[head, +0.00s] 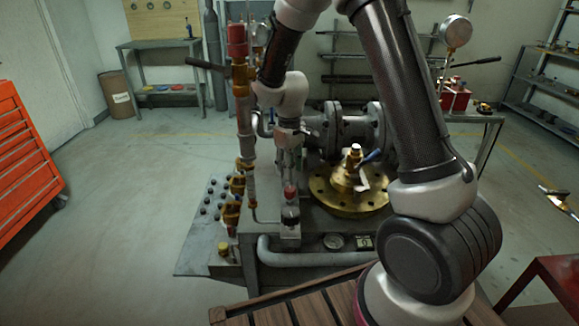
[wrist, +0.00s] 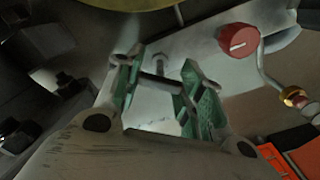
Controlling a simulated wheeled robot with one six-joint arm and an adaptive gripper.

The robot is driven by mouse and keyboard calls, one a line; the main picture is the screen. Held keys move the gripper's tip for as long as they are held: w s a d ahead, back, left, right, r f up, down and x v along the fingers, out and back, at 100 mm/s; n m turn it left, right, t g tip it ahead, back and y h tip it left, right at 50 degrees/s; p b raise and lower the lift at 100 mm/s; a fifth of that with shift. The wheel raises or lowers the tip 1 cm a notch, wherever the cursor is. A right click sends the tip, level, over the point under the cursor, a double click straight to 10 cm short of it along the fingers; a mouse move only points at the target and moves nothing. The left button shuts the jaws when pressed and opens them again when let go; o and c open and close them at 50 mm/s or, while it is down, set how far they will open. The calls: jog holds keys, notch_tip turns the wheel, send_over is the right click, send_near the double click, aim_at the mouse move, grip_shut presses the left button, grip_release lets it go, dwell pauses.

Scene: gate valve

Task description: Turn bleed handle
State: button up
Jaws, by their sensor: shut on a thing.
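My gripper (wrist: 163,92) points down at the pipework on the bench. In the wrist view its two green-padded fingers close around a short grey metal bar, the bleed handle (wrist: 160,82), which lies crosswise between the pads. The gripper is shut on it. In the head view my gripper (head: 288,158) is above the front left of the bench, left of the brass flange. The handle is too small and covered to make out there.
A red knob (wrist: 238,40) sits close beside the fingers. A tall brass and red pipe stack (head: 240,90) stands just left of my gripper. The round brass flange (head: 345,200) is to the right. An orange tool cabinet (head: 25,150) stands at the far left. Open floor lies between.

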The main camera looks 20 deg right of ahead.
jog(key=n, duration=0.6)
jog(key=shift+n, duration=0.4)
dwell(0.4)
jog(key=o, duration=1)
jog(key=shift+o, duration=0.2)
notch_tip(320, 180, up, 12)
